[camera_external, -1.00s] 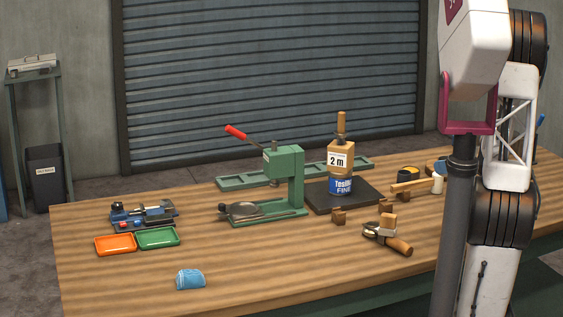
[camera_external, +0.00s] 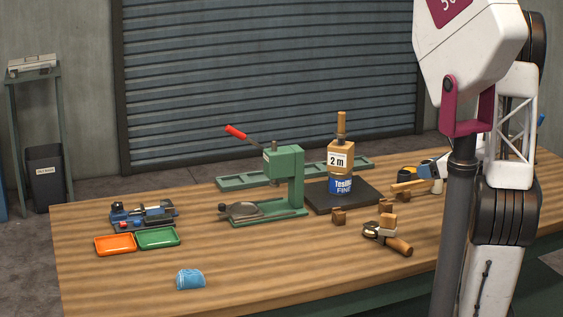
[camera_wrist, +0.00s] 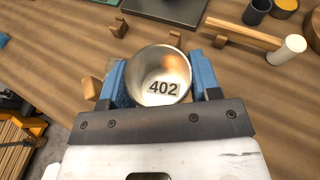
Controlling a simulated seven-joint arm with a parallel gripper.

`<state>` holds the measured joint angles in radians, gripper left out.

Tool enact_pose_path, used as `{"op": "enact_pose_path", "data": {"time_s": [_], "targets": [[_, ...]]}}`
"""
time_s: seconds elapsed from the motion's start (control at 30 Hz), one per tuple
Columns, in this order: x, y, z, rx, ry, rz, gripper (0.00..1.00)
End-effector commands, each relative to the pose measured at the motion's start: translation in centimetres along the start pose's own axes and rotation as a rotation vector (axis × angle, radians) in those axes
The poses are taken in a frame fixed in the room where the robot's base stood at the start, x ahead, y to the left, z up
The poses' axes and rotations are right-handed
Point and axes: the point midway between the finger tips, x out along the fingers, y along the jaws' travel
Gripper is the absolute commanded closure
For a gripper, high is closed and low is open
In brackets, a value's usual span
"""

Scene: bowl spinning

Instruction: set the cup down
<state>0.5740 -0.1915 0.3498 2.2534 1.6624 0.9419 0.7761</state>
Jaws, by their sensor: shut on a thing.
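The cup (camera_wrist: 160,62) is a round metal cup seen from above in the wrist view, with "402" on a pale label inside. My gripper (camera_wrist: 157,78) is shut on it, one blue finger on each side of its wall. The cup's underside is hidden, so I cannot tell whether it touches the wooden table (camera_wrist: 60,50). In the external view the cup cannot be made out. There a blue and white part of my gripper (camera_external: 429,168) shows just left of the dark column, above the table's right part.
Wooden blocks (camera_wrist: 117,28) lie close around the cup, one (camera_wrist: 92,88) beside the left finger. A white-headed mallet (camera_wrist: 289,49) and a dark cup (camera_wrist: 257,12) lie to the right. A dark plate (camera_wrist: 165,10) is beyond. The table's front left is mostly clear around a blue piece (camera_external: 190,280).

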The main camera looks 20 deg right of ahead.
Motion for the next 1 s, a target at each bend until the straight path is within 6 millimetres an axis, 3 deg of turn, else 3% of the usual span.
{"op": "enact_pose_path", "data": {"time_s": [0.5, 1.0], "targets": [[7.7, 8.4, 0.9, -0.108, 0.001, 0.244, 0.66], [13.4, 17.6, 1.1, -0.210, -0.001, 0.478, 0.66]]}}
